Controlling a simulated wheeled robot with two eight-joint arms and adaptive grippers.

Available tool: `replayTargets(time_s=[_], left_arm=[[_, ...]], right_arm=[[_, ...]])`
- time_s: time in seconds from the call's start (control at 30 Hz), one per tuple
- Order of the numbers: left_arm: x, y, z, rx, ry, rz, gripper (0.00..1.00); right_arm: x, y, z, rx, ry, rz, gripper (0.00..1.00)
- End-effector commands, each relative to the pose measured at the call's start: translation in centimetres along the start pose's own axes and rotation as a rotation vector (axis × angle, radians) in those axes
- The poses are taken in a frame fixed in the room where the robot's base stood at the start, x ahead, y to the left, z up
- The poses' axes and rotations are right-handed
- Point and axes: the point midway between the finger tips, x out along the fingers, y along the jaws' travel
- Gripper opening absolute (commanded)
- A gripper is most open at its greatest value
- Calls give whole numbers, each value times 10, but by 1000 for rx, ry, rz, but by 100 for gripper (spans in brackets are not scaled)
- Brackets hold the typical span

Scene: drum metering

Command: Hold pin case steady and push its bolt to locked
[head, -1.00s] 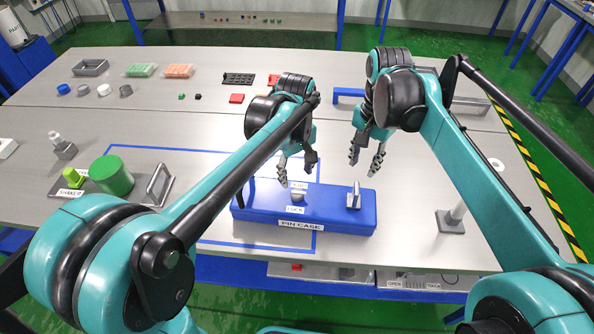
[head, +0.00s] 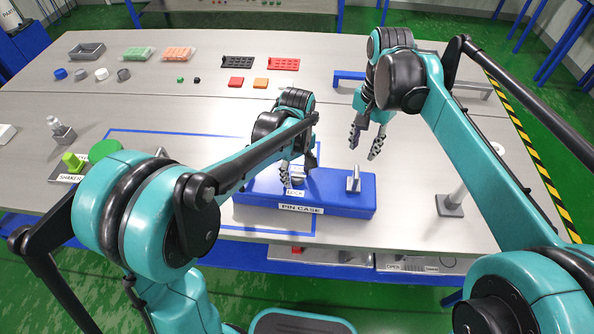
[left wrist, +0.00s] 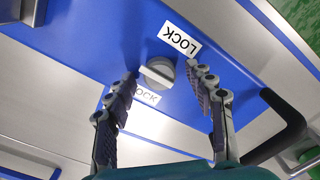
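The blue pin case (head: 330,190) lies on the table inside a blue outline, with a grey upright handle (head: 354,181) on its right part. Its bolt is a grey round knob with a flat bar (left wrist: 160,75), seen in the left wrist view between two labels. One label reads LOCK (left wrist: 181,40); the other is partly hidden by a finger and shows "OCK" (left wrist: 147,97). My left gripper (head: 298,172) is open just above the knob, its fingers apart on either side, with no clear contact. My right gripper (head: 364,155) is open and empty, above and behind the handle.
A green drum (head: 104,150) and a shaker stand at the left, partly behind my left arm. A grey post on a base (head: 452,205) stands right of the case. Trays and small coloured blocks lie far back. The table between case and trays is mostly clear.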

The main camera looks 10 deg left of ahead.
Motion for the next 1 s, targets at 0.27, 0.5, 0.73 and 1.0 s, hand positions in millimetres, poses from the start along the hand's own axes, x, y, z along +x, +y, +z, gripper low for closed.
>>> replayTargets(time_s=[0.27,0.5,0.73,1.0], left_arm=[[0,0,0,0,0,0,0],[0,0,0,0,0,0,0],[0,0,0,0,0,0,0],[0,0,0,0,0,0,0]], right_arm=[[0,0,0,0,0,0,34],[-1,0,0,-113,0,0,33],[-5,0,0,-450,0,0,33],[7,0,0,-599,0,0,33]])
